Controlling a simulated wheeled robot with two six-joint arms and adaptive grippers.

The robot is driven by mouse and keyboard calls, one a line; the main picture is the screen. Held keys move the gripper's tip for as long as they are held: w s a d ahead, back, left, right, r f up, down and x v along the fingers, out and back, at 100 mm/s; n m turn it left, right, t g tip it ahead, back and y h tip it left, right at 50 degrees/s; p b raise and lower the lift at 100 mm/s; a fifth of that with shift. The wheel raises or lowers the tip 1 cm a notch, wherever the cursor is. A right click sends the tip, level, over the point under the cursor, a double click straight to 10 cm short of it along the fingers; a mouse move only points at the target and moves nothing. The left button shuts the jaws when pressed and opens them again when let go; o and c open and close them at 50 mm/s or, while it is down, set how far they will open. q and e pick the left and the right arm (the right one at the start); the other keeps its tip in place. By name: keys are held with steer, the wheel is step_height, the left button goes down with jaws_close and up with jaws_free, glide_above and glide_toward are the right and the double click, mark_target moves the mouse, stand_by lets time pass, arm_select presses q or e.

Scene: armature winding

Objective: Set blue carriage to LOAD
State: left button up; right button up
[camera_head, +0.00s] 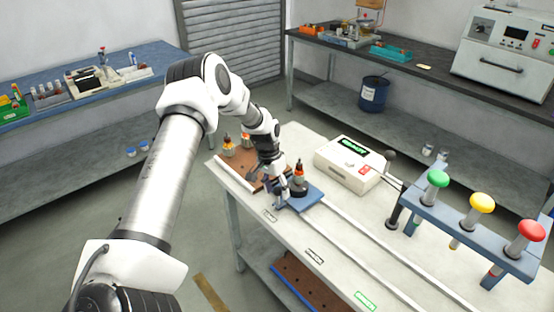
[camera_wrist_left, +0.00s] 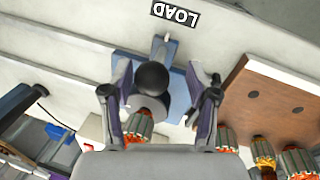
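The blue carriage (camera_head: 306,198) sits on the rails at the left end of the white bench. An armature (camera_head: 299,174) stands upright on the carriage. My left gripper (camera_head: 274,187) is down at the carriage. In the left wrist view its fingers (camera_wrist_left: 160,90) are apart on either side of the knob, with gaps visible. My right gripper is not in view.
A brown tray (camera_wrist_left: 280,96) with several armatures is close beside the carriage. A white control box (camera_head: 350,164) stands behind the rails. A blue stand (camera_head: 462,222) with green, yellow and red knobs spans the right side. The rails right of the carriage are clear.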

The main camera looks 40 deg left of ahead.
arm_select(q)
steer(key=shift+r, duration=0.35)
step_height(320, 180, up, 11)
steer(key=a, duration=0.2)
steer(key=shift+s+a, duration=0.15)
